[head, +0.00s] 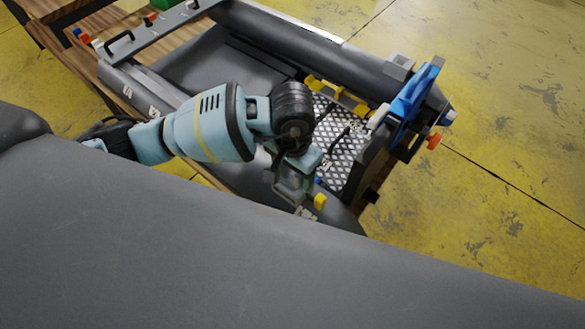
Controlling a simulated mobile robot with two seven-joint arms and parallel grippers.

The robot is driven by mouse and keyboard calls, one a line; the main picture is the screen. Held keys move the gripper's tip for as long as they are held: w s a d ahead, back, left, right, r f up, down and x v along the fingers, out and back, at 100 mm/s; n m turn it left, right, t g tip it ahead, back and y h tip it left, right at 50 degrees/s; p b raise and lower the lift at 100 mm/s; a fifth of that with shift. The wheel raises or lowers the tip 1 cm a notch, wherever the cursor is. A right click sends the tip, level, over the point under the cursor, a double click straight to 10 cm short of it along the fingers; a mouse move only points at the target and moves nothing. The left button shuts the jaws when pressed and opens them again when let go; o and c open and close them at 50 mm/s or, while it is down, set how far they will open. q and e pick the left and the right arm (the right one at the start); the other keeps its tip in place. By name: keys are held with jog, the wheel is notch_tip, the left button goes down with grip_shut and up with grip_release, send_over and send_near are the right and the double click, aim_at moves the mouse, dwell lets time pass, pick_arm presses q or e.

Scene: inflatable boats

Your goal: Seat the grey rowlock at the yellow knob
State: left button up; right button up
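The yellow knob (320,201) sits on the near grey tube of the boat, close to the boat's right end. My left arm comes in from the left, and my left gripper (294,195) points down just left of the knob. Small grey parts (305,212) show at the fingertips, beside the knob. I cannot tell which of them belong to the rowlock and which to the gripper. The finger gap is hidden, so I cannot tell whether it is open or shut. My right gripper is not in view.
The grey inflatable boat (330,50) rests on a wooden stand (60,35). A blue bracket (412,92) with an orange knob (434,141) is at its right end. Yellow pieces line the chequered floor plate (343,150). A large dark grey surface (200,270) fills the foreground.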

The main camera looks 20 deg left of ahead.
pick_arm(q)
jog(key=o, duration=0.4)
jog(key=shift+c, duration=0.2)
notch_tip(320, 180, up, 7)
jog(key=shift+f, duration=0.1)
jog(key=shift+r, duration=0.55)
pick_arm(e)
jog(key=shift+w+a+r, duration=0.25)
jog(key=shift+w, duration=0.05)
pick_arm(q)
jog(key=shift+s+f, duration=0.1)
